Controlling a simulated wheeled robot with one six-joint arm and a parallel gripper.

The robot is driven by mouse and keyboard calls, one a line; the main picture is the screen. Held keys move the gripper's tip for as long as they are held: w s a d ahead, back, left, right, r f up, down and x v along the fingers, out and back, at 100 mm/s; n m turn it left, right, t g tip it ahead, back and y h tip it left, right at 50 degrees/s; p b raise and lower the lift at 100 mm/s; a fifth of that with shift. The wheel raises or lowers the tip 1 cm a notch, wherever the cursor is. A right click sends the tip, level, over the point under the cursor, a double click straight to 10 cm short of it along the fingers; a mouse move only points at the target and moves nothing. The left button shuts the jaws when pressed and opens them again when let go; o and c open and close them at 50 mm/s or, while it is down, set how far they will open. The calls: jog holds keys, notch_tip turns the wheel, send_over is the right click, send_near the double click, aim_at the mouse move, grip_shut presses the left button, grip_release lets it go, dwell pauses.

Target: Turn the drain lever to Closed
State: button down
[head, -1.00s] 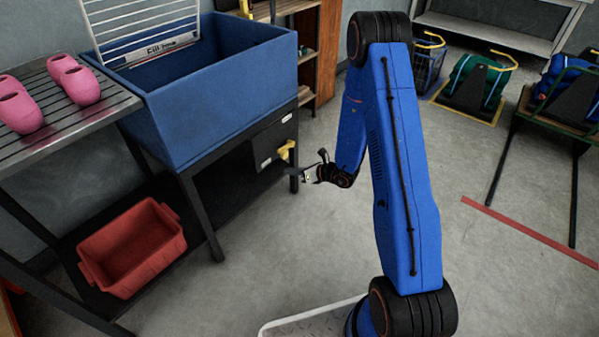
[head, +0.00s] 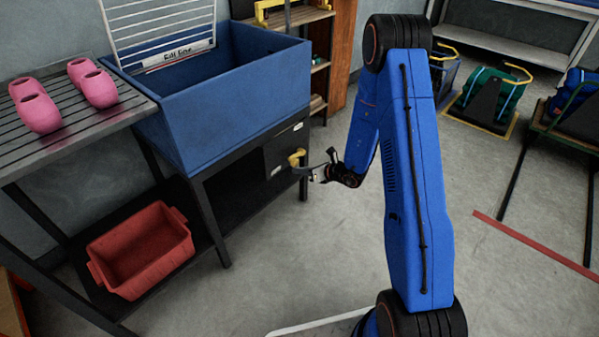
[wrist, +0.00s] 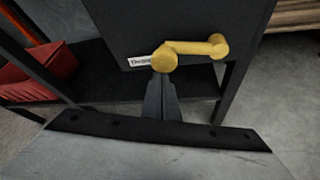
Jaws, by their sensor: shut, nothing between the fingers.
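The drain lever (head: 296,158) is yellow and sits on a dark panel below the blue tub. In the wrist view, the lever (wrist: 190,48) runs roughly sideways, with a round end at left and a thicker end at right. A small white label (wrist: 139,62) is beside its left end; its text is too small to read surely. My gripper (head: 313,173) is just right of the lever in the head view. In the wrist view, the shut, empty fingers (wrist: 161,84) point at the left end; I cannot tell whether they touch it.
The blue tub (head: 215,120) stands on a dark frame (head: 213,222) whose leg is close to my gripper. A red bin (head: 140,262) is on the lower shelf. Pink clogs (head: 40,112) lie on the slatted rack. Open floor (head: 300,255) lies in front.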

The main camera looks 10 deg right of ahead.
aim_at(295, 163)
jog(key=shift+r, duration=0.15)
jog(key=r+m, duration=0.1)
jog(key=r+m+y, duration=0.1)
jog(key=r+g+y, duration=0.1)
jog(key=shift+w+d+r+m, duration=0.1)
jog(key=shift+w+d+m, duration=0.1)
jog(key=shift+d+m, duration=0.15)
jog(key=w+d+r+m+y, duration=0.4)
jog(key=d+r+m+y, duration=0.1)
jog(key=m, duration=0.3)
jog(key=shift+d+r, duration=0.25)
jog(key=shift+r, duration=0.2)
jog(key=shift+d+t, duration=0.1)
jog(key=shift+t, duration=0.2)
dwell(0.3)
